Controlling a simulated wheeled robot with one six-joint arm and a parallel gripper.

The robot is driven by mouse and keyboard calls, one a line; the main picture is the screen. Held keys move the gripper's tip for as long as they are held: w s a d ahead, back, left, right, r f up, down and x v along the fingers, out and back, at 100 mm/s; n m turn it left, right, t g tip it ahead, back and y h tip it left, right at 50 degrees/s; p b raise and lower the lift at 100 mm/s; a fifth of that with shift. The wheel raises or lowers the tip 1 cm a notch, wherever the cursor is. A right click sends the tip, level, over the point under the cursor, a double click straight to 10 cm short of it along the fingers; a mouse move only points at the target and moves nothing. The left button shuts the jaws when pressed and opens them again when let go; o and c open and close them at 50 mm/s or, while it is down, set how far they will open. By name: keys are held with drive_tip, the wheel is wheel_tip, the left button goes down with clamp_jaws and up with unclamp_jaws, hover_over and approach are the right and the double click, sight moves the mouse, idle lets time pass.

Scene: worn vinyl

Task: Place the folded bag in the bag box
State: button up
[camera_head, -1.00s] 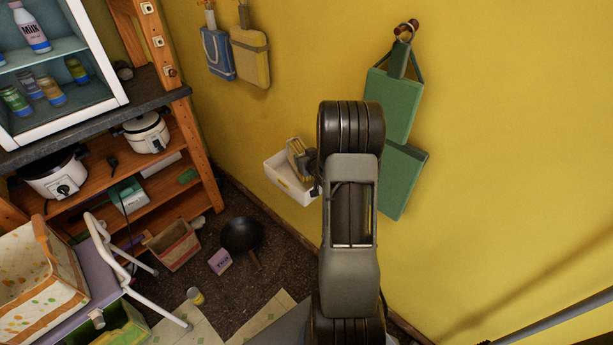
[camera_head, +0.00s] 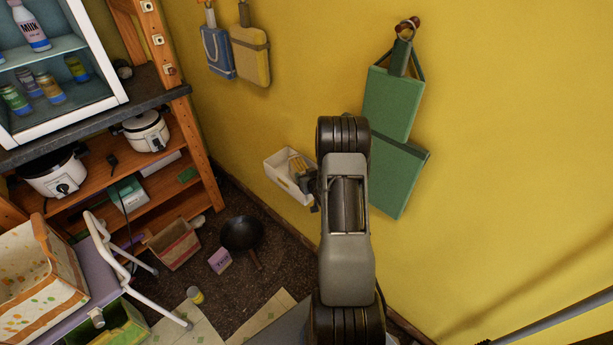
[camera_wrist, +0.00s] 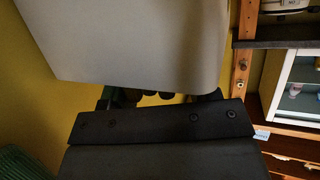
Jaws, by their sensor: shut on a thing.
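The white bag box (camera_head: 287,184) is against the yellow wall, left of my arm in the head view. A tan folded bag (camera_head: 296,164) with dark bands shows at the box's opening. My gripper (camera_head: 312,189) is at the box's right side, mostly hidden behind my arm. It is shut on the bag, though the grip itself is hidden. Whether the bag touches the box's floor cannot be told. In the wrist view the dark gripper (camera_wrist: 160,97) is partly visible below a large pale surface that I cannot identify.
Green bags (camera_head: 394,105) hang on the wall right of my arm. Blue (camera_head: 217,54) and tan (camera_head: 250,56) bags hang at upper left. A wooden shelf (camera_head: 175,208) with cookers is at left. A pan (camera_head: 241,233) and a folding chair (camera_head: 125,262) occupy the floor.

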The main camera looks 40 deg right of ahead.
drive_tip(key=shift+f, duration=0.1)
drive_tip(key=o, duration=0.7)
